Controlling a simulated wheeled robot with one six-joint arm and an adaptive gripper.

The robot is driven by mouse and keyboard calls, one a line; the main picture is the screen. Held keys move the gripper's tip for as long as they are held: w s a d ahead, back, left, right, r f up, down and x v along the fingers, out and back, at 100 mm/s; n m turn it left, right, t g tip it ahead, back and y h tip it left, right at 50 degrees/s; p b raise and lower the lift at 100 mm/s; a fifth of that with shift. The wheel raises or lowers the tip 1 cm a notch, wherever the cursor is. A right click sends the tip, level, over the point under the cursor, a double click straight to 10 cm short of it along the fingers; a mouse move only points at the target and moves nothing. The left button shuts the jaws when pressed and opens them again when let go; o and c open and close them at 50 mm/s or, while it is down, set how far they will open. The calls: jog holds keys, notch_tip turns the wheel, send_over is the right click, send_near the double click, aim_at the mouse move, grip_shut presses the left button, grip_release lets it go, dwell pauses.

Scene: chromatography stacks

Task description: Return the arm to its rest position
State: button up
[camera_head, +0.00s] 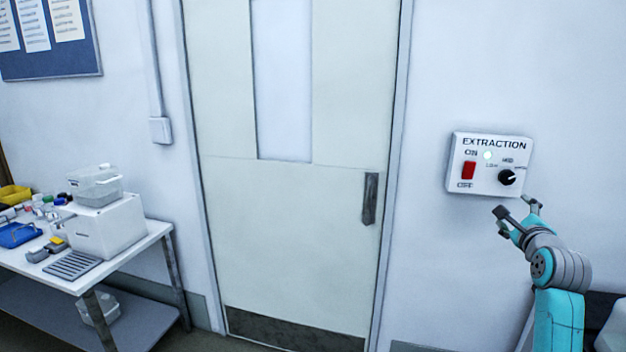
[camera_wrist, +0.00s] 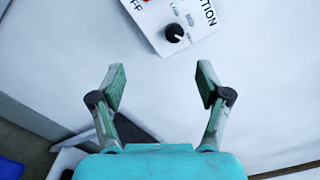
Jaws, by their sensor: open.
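My gripper (camera_head: 517,212) is raised at the right of the head view, just below the extraction control box (camera_head: 489,163) on the wall. In the wrist view my gripper (camera_wrist: 160,88) shows its two fingers spread apart with nothing between them. The control box (camera_wrist: 180,22) lies beyond the fingertips at the top of that view, apart from them. The knob (camera_wrist: 174,34) also shows in the wrist view.
A closed door (camera_head: 290,220) with a dark handle (camera_head: 370,199) fills the middle. At the left a white bench (camera_head: 150,236) carries a white unit (camera_head: 110,228), a blue tray (camera_head: 17,236) and small items. A noticeboard (camera_head: 50,62) hangs above. The wall around my gripper looks clear.

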jog(key=s+a+f+n, duration=0.3)
jog(key=s+a+f, duration=0.2)
jog(key=f, duration=0.4)
jog(key=s+a+f+n+y, duration=0.15)
jog(key=s+a+f, duration=0.25)
jog(key=f, duration=0.5)
jog(key=s+a+f+n, duration=0.3)
jog(key=s+a+f, duration=0.2)
jog(key=f, duration=0.4)
jog(key=s+a+f+n+g, duration=0.1)
jog(key=s+a+f+n, duration=0.35)
jog(key=s+f, duration=0.5)
jog(key=s+a+f+n+y, duration=0.1)
jog(key=s+a+n, duration=0.25)
jog(key=s, duration=0.75)
jog(key=s+a+f+n+y, duration=0.1)
jog(key=s+a+n, duration=0.3)
jog(key=s, duration=0.7)
jog(key=s+a+r+n, duration=0.2)
jog(key=s+r+n, duration=0.1)
jog(key=s, duration=0.6)
jog(key=s+a+r+n+g+y, duration=0.1)
jog(key=s+r+n, duration=0.3)
jog(key=s, duration=0.5)
jog(key=shift+s+a+r+n+g, duration=0.15)
jog(key=shift+a+r+n+g, duration=0.2)
jog(key=shift+a, duration=0.15)
